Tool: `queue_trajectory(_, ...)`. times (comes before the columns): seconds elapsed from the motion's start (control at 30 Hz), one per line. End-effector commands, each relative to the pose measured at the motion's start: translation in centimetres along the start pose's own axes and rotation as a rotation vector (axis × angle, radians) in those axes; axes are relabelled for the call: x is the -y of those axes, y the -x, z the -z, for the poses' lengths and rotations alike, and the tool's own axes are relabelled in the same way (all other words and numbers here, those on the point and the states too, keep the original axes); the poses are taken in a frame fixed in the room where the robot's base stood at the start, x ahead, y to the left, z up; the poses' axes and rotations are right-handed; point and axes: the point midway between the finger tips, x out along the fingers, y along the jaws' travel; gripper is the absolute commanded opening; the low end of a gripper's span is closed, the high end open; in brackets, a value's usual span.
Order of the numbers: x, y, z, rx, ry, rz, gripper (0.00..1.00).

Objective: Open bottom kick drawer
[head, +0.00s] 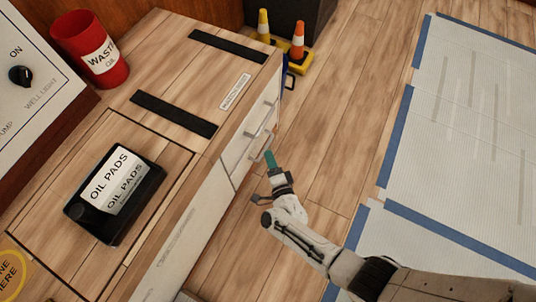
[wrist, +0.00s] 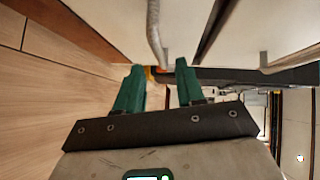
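The pale drawer fronts (head: 240,150) are on the right end of the wooden cabinet, with bar handles (head: 263,148). My gripper (head: 270,158) is beside the lower visible handle, its teal fingers pointing toward the drawer end. In the wrist view its two green fingers (wrist: 160,85) are apart, with nothing seen held between them. A grey bar handle (wrist: 153,25) on a pale front lies just beyond the fingertips, in line with the gap; contact cannot be told. A second handle (wrist: 290,60) is at the right. Which front is the bottom kick drawer is not clear.
On the cabinet top are a black OIL PADS box (head: 112,195) and a red waste oil can (head: 92,55). Two cones (head: 298,42) stand beyond the cabinet.

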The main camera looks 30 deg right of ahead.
Motion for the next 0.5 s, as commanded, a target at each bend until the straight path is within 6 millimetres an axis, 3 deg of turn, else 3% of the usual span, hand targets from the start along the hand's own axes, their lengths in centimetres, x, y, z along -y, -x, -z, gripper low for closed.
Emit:
queue_trajectory(0.2, -0.2, -2.8, 0.0, -0.001, -0.002, 0.001, 0.38)
queue_trajectory(0.5, 0.0, -3.5, 0.0, 0.0, 0.0, -0.001, 0.38)
